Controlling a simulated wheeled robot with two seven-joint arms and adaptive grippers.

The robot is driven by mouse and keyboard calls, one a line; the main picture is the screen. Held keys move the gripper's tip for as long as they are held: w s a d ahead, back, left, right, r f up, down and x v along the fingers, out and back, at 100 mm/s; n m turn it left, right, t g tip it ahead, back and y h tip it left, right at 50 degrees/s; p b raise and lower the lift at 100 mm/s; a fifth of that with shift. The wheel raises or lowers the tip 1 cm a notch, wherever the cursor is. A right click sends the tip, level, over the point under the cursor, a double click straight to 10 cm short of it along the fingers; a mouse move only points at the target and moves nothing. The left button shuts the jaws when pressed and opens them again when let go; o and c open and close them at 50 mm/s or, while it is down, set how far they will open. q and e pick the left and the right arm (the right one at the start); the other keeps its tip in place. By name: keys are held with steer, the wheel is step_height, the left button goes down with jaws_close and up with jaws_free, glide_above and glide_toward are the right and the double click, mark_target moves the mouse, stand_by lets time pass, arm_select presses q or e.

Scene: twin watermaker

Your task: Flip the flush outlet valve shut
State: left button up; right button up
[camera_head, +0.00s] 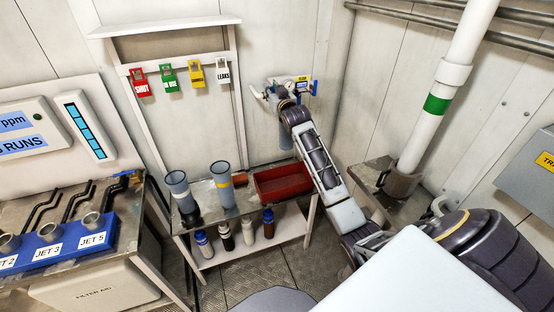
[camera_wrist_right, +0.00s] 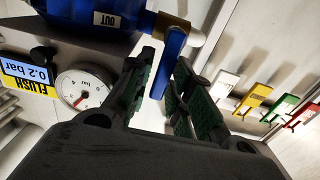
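The flush outlet valve shows in the right wrist view as a blue lever (camera_wrist_right: 173,58) beside a blue body with a white OUT label (camera_wrist_right: 108,19). The lever hangs down in that picture from a brass-coloured fitting. My right gripper (camera_wrist_right: 166,72) is open, with its green-padded fingers on either side of the lever. I cannot tell whether a finger touches it. In the head view my right gripper (camera_head: 287,101) is at the flush unit on the back wall and hides much of it. My left gripper is not in view.
A round pressure gauge (camera_wrist_right: 82,87) and a FLUSH 0.2 bar display (camera_wrist_right: 28,75) sit beside the valve. Coloured tags hang on the wall, including a red one (camera_head: 140,82). A red tray (camera_head: 283,182) and grey cups stand on the bench below. A white pipe (camera_head: 446,85) rises at right.

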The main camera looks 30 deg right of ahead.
steer(key=shift+s+a+n+b, duration=1.5)
steer(key=shift+s+a, duration=0.7)
steer(key=shift+s, duration=4.4)
step_height(320, 180, down, 32)
steer(key=w+g+y, duration=0.1)
steer(key=w+g, duration=0.1)
steer(key=g, duration=0.2)
steer(key=shift+w+g+y+b, duration=0.3)
steer(key=shift+w, duration=0.1)
steer(key=shift+f, duration=0.2)
